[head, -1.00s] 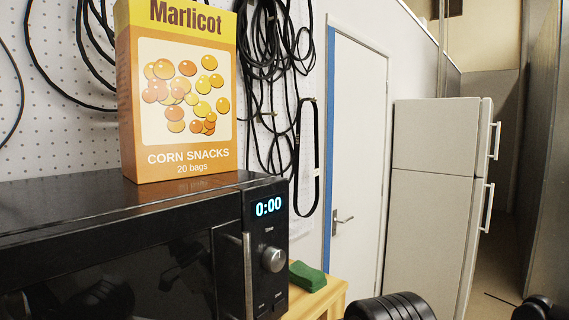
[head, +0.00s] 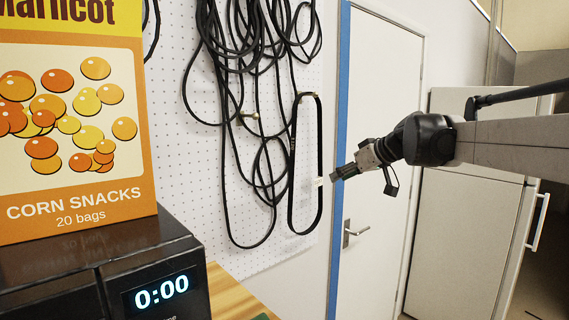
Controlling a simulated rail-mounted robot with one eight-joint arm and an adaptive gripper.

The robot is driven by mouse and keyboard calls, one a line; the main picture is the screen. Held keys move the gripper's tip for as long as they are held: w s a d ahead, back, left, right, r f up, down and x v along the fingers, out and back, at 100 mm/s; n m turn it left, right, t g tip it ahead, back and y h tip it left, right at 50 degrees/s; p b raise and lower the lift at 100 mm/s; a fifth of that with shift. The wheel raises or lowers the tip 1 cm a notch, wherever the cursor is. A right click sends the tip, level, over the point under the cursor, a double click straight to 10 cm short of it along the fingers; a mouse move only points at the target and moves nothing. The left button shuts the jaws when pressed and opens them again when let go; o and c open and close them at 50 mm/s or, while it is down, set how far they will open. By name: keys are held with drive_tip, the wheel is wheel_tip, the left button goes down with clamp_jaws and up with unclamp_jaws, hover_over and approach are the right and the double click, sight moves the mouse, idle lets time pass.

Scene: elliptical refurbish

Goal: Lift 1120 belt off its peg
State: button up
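A narrow black belt loop (head: 320,135) hangs from a peg (head: 306,95) on the white pegboard, at the right end of the hanging belts.
Several tangled black belts (head: 238,232) hang left of the loop on the pegboard (head: 205,205). A snack box (head: 80,208) stands on a black microwave (head: 120,285) at the left. A blue-edged door (head: 395,60) and a white fridge (head: 465,240) are at the right, behind my arm.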

drive_tip(key=n+t+y+p, duration=0.2)
approach(319, 168)
drive_tip(key=w+a+p, duration=0.1)
drive_tip(key=w, duration=0.1)
drive_tip(key=w+a+p, duration=0.1)
drive_tip(key=w+a, duration=0.1)
drive_tip(key=w+a+p, duration=0.1)
drive_tip(key=w+a, duration=0.1)
drive_tip(key=w, duration=0.1)
drive_tip(key=shift+a+r, duration=0.1)
drive_tip(key=shift+r, duration=0.3)
drive_tip(key=shift+w+a+f+p, duration=0.2)
drive_tip(key=shift+w+p, duration=0.1)
drive_tip(key=shift+w, duration=0.05)
clamp_jaws()
